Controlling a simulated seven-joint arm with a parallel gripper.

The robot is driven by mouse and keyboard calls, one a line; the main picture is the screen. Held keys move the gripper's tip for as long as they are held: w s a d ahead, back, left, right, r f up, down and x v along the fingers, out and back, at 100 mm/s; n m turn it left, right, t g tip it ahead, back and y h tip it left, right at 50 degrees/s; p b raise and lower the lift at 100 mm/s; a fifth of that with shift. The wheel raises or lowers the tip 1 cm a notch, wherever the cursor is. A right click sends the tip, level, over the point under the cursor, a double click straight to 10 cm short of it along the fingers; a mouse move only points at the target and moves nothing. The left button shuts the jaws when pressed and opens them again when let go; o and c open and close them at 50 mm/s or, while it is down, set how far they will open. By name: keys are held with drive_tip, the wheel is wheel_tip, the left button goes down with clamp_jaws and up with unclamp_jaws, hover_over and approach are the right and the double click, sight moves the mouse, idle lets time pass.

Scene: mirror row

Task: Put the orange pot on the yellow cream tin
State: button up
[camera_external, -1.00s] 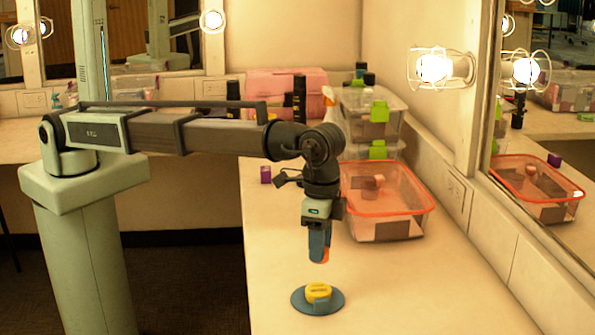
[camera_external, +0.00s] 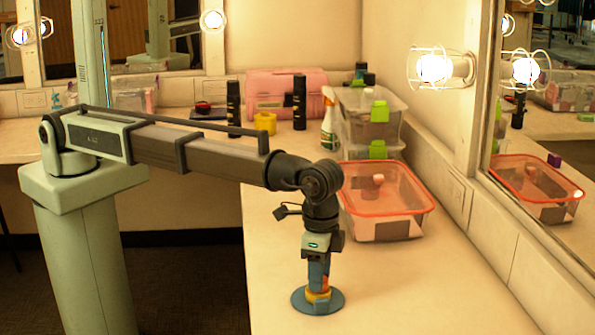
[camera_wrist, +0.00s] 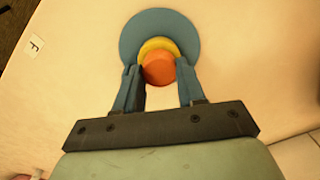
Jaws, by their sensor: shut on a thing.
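The orange pot (camera_wrist: 158,69) is between the two fingers of my gripper (camera_external: 319,281), which is shut on it. In the external view the fingers hide most of the pot. The yellow cream tin (camera_external: 318,297) sits on a round blue disc (camera_external: 300,303) on the counter. The pot is over the tin, at or just above its top; I cannot tell whether they touch. In the wrist view the yellow tin (camera_wrist: 158,44) shows as a rim beyond the pot, a little off-centre, with the blue disc (camera_wrist: 150,20) around it.
A clear tub with an orange rim (camera_external: 388,209) stands behind my gripper on the right. Stacked clear boxes with green clips (camera_external: 370,125), a spray bottle (camera_external: 328,120) and dark bottles (camera_external: 300,102) stand further back. The counter around the disc is clear.

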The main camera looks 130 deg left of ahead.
drive_tip(key=o, duration=1)
drive_tip(key=shift+o, duration=0.2)
drive_tip(key=shift+r, duration=0.1)
wheel_tip(320, 180, up, 12)
